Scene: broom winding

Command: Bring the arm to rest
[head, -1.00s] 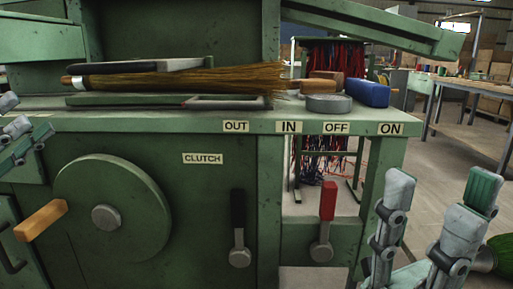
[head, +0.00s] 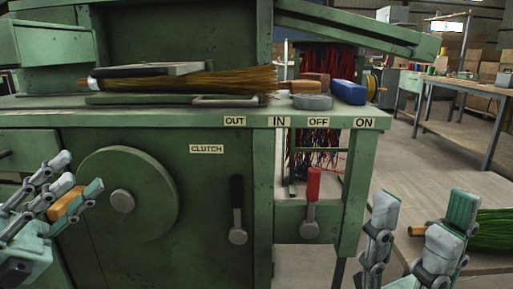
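My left gripper (head: 78,180) is at the left of the head view. Its fingers are spread and overlap the orange wooden crank handle (head: 66,204) of the green wheel (head: 125,230). I cannot tell whether they touch it. My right gripper (head: 424,212) is at the lower right with its fingers apart and nothing between them. A broom (head: 200,80) with straw-coloured bristles lies on top of the green machine (head: 90,120).
A low table (head: 400,258) at the right holds a green-bristled broom (head: 495,228), close behind my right gripper. A workbench (head: 465,110) is at the back right.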

